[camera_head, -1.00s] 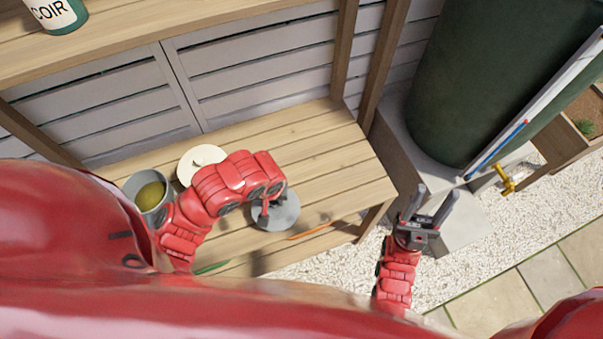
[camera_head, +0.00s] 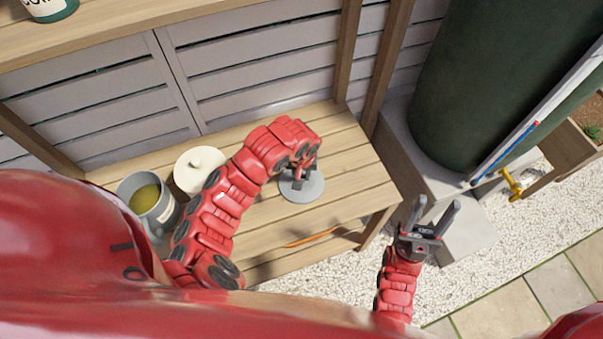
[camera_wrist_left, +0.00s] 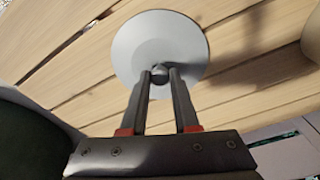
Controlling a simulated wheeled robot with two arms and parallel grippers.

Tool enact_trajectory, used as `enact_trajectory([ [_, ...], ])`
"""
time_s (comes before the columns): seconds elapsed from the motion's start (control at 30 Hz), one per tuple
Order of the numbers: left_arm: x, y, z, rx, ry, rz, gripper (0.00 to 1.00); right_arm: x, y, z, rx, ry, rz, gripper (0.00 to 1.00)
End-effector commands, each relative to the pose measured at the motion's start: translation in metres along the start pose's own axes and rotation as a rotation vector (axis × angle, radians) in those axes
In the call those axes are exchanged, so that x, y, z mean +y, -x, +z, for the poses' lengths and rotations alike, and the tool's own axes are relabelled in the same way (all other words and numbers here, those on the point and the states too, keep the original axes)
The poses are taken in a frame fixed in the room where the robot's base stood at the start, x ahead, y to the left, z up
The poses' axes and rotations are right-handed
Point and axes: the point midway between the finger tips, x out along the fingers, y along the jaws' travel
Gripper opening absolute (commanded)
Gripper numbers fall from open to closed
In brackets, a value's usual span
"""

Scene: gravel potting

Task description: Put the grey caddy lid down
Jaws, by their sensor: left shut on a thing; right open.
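The grey caddy lid (camera_head: 308,190) is a round grey disc with a small knob, over the right part of the slatted wooden bench. It also shows in the left wrist view (camera_wrist_left: 160,38). My left gripper (camera_head: 303,170) is shut on the lid's knob; the fingertips (camera_wrist_left: 162,72) pinch it from both sides. I cannot tell whether the lid touches the slats. A grey caddy (camera_head: 157,205) with yellowish-green contents stands open at the bench's left. My right gripper (camera_head: 428,212) is open and empty, right of the bench over the gravel.
A cream lidded pot (camera_head: 198,170) stands beside the caddy. An orange stick-like thing (camera_head: 310,238) lies near the bench's front edge. A dark green barrel (camera_head: 485,90) stands on a concrete block at the right. Bare bench slats (camera_head: 345,160) lie around the lid.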

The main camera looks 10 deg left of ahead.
Motion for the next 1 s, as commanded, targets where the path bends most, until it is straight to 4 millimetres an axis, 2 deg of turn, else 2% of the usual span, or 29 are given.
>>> enact_trajectory([
  [0.3, 0.000, -0.003, 0.000, 0.000, 0.000, 0.001, 0.00, 0.000, 0.002, 0.000, 0.000, 0.000, 0.000, 0.53],
  [0.33, 0.000, -0.003, 0.000, 0.000, 0.000, 0.001, 0.34, 0.000, 0.001, 0.000, 0.000, 0.000, 0.000, 0.53],
  [0.47, 0.000, -0.002, 0.000, 0.001, 0.000, 0.001, 0.58, 0.000, 0.001, 0.000, 0.000, 0.000, 0.000, 0.53],
  [0.77, 0.000, -0.001, 0.000, 0.001, 0.001, 0.000, 0.59, 0.000, 0.000, 0.000, 0.000, 0.000, 0.000, 0.53],
  [0.87, 0.000, 0.005, 0.000, 0.001, 0.001, 0.002, 0.59, 0.000, 0.000, 0.000, 0.000, 0.000, 0.000, 0.53],
  [1.0, -0.001, 0.026, -0.001, 0.003, 0.002, 0.003, 0.59, 0.000, -0.001, 0.000, 0.000, 0.000, 0.000, 0.53],
])
